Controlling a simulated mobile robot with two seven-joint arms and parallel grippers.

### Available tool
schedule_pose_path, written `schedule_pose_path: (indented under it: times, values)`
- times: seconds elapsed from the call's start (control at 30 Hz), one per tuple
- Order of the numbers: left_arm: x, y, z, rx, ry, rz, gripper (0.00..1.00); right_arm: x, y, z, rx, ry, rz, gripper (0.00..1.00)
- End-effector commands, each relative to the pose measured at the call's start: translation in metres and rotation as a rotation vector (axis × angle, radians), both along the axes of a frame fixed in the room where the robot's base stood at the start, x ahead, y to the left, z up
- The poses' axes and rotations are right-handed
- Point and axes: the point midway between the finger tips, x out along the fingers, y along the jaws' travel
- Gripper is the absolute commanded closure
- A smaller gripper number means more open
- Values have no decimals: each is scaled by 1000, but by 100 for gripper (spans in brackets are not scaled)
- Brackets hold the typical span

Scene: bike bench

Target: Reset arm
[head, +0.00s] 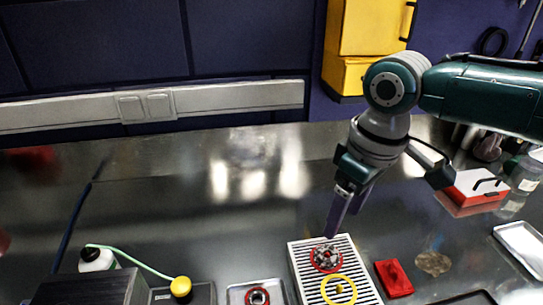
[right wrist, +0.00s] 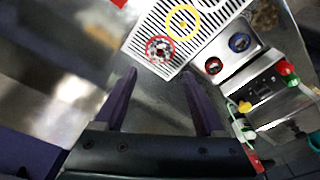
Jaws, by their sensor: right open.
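My right arm comes in from the right in the head view. Its gripper (head: 340,212) hangs pointing down, just behind the white slatted rack (head: 298,262). In the right wrist view my right gripper (right wrist: 164,92) has its two dark fingers spread apart, with nothing between them. The slatted rack (right wrist: 143,38) also shows there, beyond the fingertips. A red ring (head: 326,258) with metal parts in it and a yellow ring (head: 339,290) lie on the rack. My left gripper is not in view.
A red block (head: 394,278) lies right of the rack. A metal tray (head: 240,290) with a red-ringed part is left of it. A white bottle (head: 96,260) stands at the left. The bench's back middle is clear.

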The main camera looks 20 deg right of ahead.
Motion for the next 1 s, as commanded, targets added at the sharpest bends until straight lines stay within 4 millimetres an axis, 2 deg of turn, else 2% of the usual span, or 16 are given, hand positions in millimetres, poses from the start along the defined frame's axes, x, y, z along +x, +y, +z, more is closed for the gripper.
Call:
schedule_pose_path:
  times: [0.03,0.1,0.57,0.67,0.77,0.9,1.0]
  values:
    - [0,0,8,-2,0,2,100,0,0,7,0,0,0,28]
    - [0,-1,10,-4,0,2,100,-1,0,8,0,0,0,28]
    - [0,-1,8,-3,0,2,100,-1,0,6,1,0,0,28]
    - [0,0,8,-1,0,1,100,-5,5,4,5,2,13,28]
    - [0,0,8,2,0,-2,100,-21,31,-6,29,3,65,28]
    - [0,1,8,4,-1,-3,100,-66,88,-16,93,-27,158,28]
    - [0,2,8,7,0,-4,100,-99,115,-10,134,-75,160,28]
